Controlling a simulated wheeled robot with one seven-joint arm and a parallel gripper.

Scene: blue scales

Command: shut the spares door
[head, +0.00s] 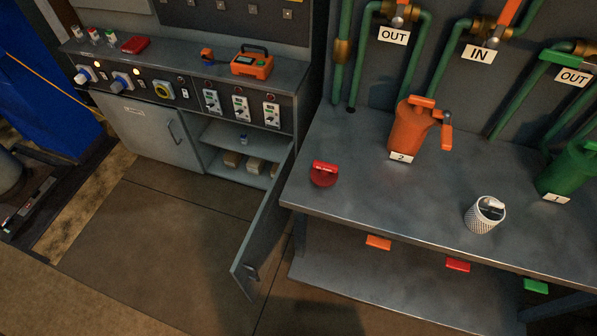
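The grey cabinet under the control panel has two doors. Its left door (150,130) is closed and carries a small label too small to read. Its right door (262,232) stands wide open, swung out toward me, with a dark handle (252,272) near its lower free edge. My gripper is not in view.
A metal workbench (350,190) stands close to the right of the open door, holding an orange canister (408,128), a red knob-like item (323,174) and a white filter cup (484,214). The floor (150,220) before the cabinet is clear. A blue machine (50,80) stands at left.

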